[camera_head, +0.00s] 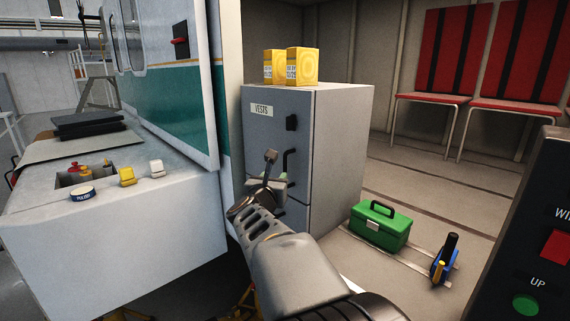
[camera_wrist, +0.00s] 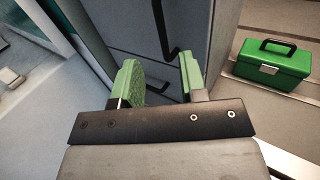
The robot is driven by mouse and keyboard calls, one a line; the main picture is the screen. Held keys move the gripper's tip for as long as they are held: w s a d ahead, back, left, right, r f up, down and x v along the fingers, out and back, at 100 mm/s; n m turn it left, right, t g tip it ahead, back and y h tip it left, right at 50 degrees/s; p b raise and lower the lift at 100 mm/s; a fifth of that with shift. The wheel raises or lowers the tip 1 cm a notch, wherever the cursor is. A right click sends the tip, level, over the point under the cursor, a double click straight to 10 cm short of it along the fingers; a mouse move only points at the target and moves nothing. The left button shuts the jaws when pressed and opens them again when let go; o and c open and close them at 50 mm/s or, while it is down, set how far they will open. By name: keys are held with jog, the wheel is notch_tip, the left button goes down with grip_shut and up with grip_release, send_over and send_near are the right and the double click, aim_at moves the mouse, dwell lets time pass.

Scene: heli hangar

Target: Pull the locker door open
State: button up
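The grey locker (camera_head: 340,140) stands in the middle of the head view, with a "VESTS" label on its front. Its door (camera_head: 262,132) looks shut. A black bar handle (camera_head: 289,163) is on the door, beside my gripper (camera_head: 268,178), which partly covers the lower front. In the wrist view my gripper (camera_wrist: 160,78) is open, its two green fingers apart and nothing between the pads. The handle (camera_wrist: 160,25) shows ahead of the fingers, its lower end near the gap. Whether any finger touches it, I cannot tell.
Yellow boxes (camera_head: 302,66) stand on the locker. A green toolbox (camera_head: 380,224) and a blue-and-black item (camera_head: 445,260) are on the floor at right. A white counter (camera_head: 110,225) and the helicopter side (camera_head: 175,90) are close on the left. Red seats (camera_head: 440,55) line the back wall.

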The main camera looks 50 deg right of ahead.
aim_at(285, 163)
jog(key=p+x, duration=0.3)
jog(key=x, duration=0.9)
jog(key=shift+w+d+f, duration=0.1)
jog(key=shift+w+d, duration=0.15)
jog(key=shift+c, duration=0.5)
grip_shut()
